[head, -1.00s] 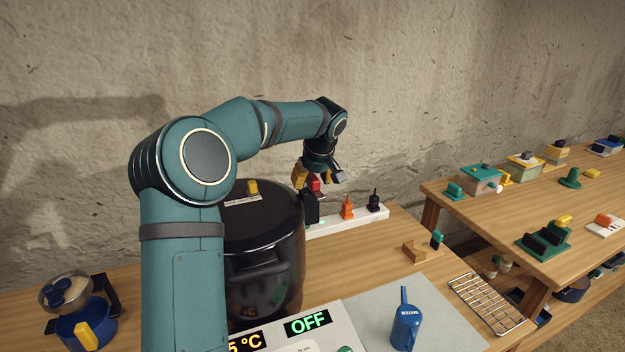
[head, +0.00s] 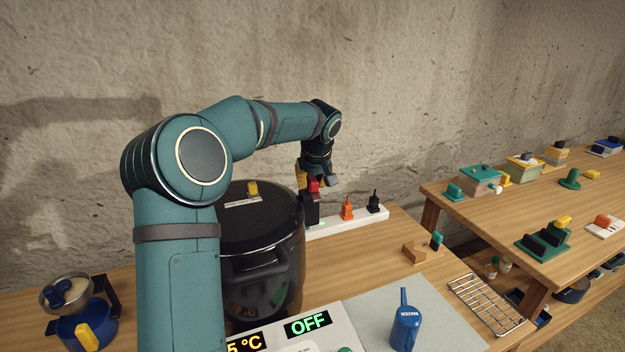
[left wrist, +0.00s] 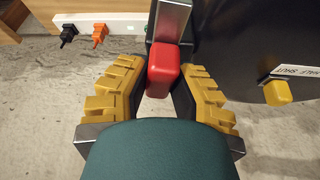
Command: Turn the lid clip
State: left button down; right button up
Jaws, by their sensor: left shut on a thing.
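The lid clip has a red handle (head: 314,184) above a black bracket (head: 311,209) at the right side of the large black pot (head: 262,228). In the left wrist view the red handle (left wrist: 164,68) sits between the yellow ribbed fingers of my left gripper (left wrist: 160,85). The gripper is shut on the handle, with its dark pads at the handle's sides. In the head view my left gripper (head: 313,182) points down over the clip and partly hides it. A yellow knob (head: 252,188) with a white label is on the pot's lid. My right gripper is not in view.
Behind the clip, a white power strip (head: 345,224) holds orange and black plugs. A blue pot (head: 85,328) stands left.

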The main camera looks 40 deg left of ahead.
pick_arm(q)
jog(key=m+h+p, duration=0.1)
jog(key=m, duration=0.2)
jog(key=shift+s+a+m+t, duration=0.1)
jog(key=shift+m+t, duration=0.2)
jog(key=shift+t, duration=0.1)
jog(key=m+h+p, duration=0.1)
jog(key=m+p, duration=0.2)
jog(key=shift+m+t, duration=0.3)
jog(key=m+h+p, duration=0.2)
jog(key=m, duration=0.2)
jog(key=shift+a+m+p, duration=0.15)
jog(key=shift+m+p, duration=0.15)
jog(key=shift+p, duration=0.1)
jog(key=m+p, duration=0.1)
jog(key=m, duration=0.1)
jog(key=m+h, duration=0.1)
jog(key=m, duration=0.1)
jog(key=shift+f+h+p, duration=0.1)
jog(key=shift+h+p, duration=0.2)
jog(key=shift+p, duration=0.05)
jog(key=shift+m, duration=0.3)
jog(key=c, duration=0.8)
grip_release()
